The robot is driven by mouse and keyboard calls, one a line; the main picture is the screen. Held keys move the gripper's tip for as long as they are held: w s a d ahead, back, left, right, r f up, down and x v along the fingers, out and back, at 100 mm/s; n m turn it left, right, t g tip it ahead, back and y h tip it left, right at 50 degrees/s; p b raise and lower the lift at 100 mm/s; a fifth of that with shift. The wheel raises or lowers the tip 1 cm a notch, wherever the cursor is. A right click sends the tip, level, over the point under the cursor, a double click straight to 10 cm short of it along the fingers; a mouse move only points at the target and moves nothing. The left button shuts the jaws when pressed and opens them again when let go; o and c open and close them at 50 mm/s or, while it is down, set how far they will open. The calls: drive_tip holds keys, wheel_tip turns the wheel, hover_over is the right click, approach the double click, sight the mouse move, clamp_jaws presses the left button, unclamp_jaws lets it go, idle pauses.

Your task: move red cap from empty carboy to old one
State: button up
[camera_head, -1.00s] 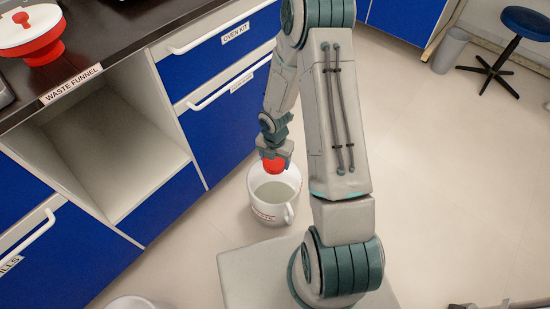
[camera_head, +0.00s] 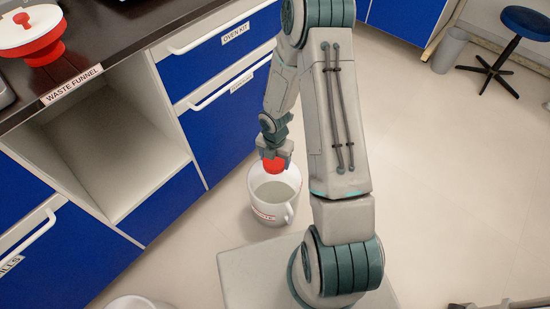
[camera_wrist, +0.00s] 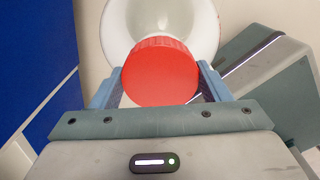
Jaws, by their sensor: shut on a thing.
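The red cap (camera_head: 274,165) is held in my gripper (camera_head: 274,160), which is shut on it. In the wrist view the cap (camera_wrist: 160,76) fills the space between the two fingers of the gripper (camera_wrist: 160,88). A white carboy (camera_head: 270,212) with a side handle and a label with red marking stands on the floor below. The cap is over the far part of its round opening. In the wrist view the carboy (camera_wrist: 112,30) shows behind the cap. I cannot tell whether cap and rim touch. Part of another white round vessel (camera_head: 138,302) shows at the bottom edge.
Blue cabinets (camera_head: 222,125) with white handles stand close to the left of the carboy. A red and white waste funnel (camera_head: 35,35) is on the dark counter (camera_head: 112,42). An open cabinet bay (camera_head: 115,150) is below it. The floor (camera_head: 450,180) at right is clear up to a stool (camera_head: 505,60).

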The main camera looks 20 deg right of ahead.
drive_tip(key=shift+f+b, duration=0.85)
drive_tip(key=shift+f, duration=0.4)
idle(0.4)
drive_tip(key=o, duration=1)
drive_tip(key=shift+r, duration=0.15)
wheel_tip(320, 180, up, 14)
drive_tip(key=p, duration=0.6)
drive_tip(key=shift+f, duration=0.2)
